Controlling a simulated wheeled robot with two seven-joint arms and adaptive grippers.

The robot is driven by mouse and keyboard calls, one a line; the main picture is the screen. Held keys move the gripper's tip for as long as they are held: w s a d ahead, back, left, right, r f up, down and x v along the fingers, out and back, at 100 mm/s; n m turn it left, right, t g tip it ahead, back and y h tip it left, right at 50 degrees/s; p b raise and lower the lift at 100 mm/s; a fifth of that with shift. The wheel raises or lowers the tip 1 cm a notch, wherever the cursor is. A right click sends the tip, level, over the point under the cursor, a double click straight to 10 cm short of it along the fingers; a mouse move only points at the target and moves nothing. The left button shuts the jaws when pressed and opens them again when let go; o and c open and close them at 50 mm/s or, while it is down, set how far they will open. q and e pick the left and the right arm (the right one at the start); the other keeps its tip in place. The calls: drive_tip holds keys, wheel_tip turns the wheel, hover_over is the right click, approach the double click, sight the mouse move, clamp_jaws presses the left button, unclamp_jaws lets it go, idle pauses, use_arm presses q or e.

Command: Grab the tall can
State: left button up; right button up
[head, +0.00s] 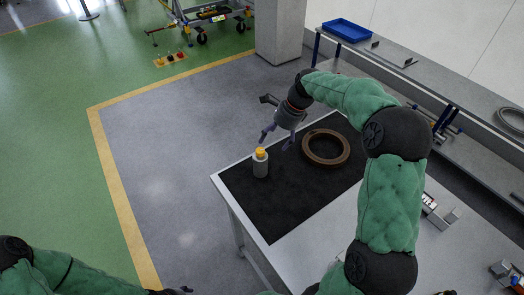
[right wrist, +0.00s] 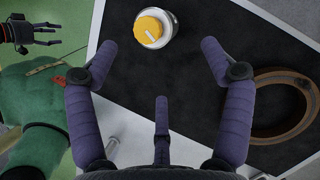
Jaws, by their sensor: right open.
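The tall can (head: 260,167) is a grey cylinder with a yellow cap, upright on the black mat near its left edge. In the right wrist view the can (right wrist: 156,28) is seen from above, at the top, just beyond the fingertips. My right gripper (head: 277,142) is open and empty, above and slightly right of the can in the head view. In the right wrist view its purple fingers (right wrist: 158,58) are spread wide, apart from the can. My left gripper (right wrist: 48,34) shows small at the top left there, with fingers apart and nothing visible between them.
A brown ring (head: 326,148) lies on the black mat (head: 270,212), right of the can. The mat covers part of a light table (head: 225,192). A blue tray (head: 346,30) stands on the back bench. Open floor lies left of the table.

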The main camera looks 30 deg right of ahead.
sight(261, 156)
drive_tip(key=b+x, duration=0.1)
drive_tip(key=x, duration=0.4)
drive_tip(key=shift+s+a+f+b, duration=0.15)
drive_tip(key=shift+a+f+b, duration=0.15)
drive_tip(key=shift+f+b, duration=0.05)
drive_tip(key=b+x, duration=0.2)
drive_tip(key=x, duration=0.2)
drive_tip(key=shift+a+f, duration=0.2)
drive_tip(key=shift+f, duration=0.1)
drive_tip(key=c, duration=1.2)
drive_tip(key=shift+r, duration=0.1)
